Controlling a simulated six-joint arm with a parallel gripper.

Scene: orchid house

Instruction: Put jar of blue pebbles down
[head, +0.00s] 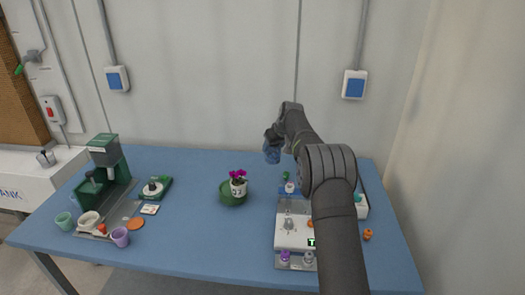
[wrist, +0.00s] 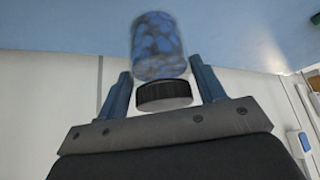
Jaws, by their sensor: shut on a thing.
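The jar of blue pebbles (head: 271,154) is in my gripper (head: 272,138) near the back of the blue table in the head view. It appears to hang above the tabletop; the exact gap is hard to tell. In the wrist view the clear jar (wrist: 158,45) shows between the two fingers of my gripper (wrist: 160,72), slightly blurred, with its black ribbed lid (wrist: 163,96) on the palm side. The fingers are shut on it.
A white pot with magenta flowers (head: 238,187) stands on a green dish (head: 230,200) mid-table. A green machine (head: 107,155) and cups stand at left. A tray (head: 290,236) with small items lies at right, partly behind my arm. The blue table (head: 195,225) is clear left of the pot.

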